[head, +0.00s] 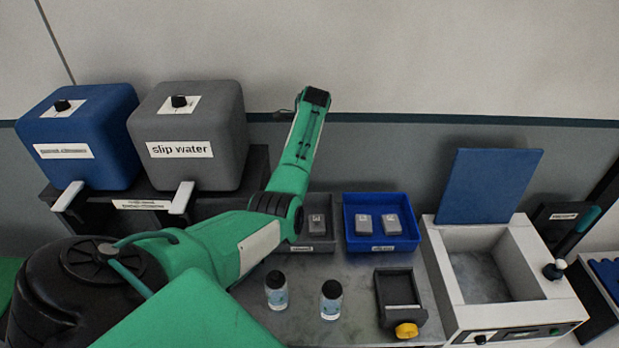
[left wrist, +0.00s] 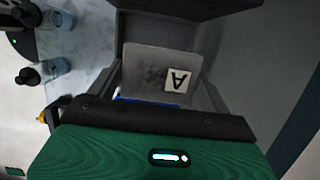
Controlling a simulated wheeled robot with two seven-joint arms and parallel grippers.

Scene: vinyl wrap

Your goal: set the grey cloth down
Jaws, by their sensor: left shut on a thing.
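In the left wrist view a light grey square piece, seemingly the grey cloth (left wrist: 148,68), has a white label with a letter A. It lies between the fingers of my left gripper (left wrist: 161,75), which is shut on it. A blue strip shows at its near edge. In the head view my green left arm reaches across from the left, but its fingers cannot be made out there. A grey tray (head: 291,270) with a labelled grey piece (head: 317,224) stands beside the arm. I cannot tell whether this is the same piece. My right gripper is not in view.
A blue tray (head: 382,242) holds two grey pieces. Two bottles (head: 276,290) (head: 330,299) and a black holder with a yellow knob (head: 406,330) stand on the bench. A white machine (head: 450,285) is at right, grey and blue tanks (head: 187,120) (head: 78,115) at left.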

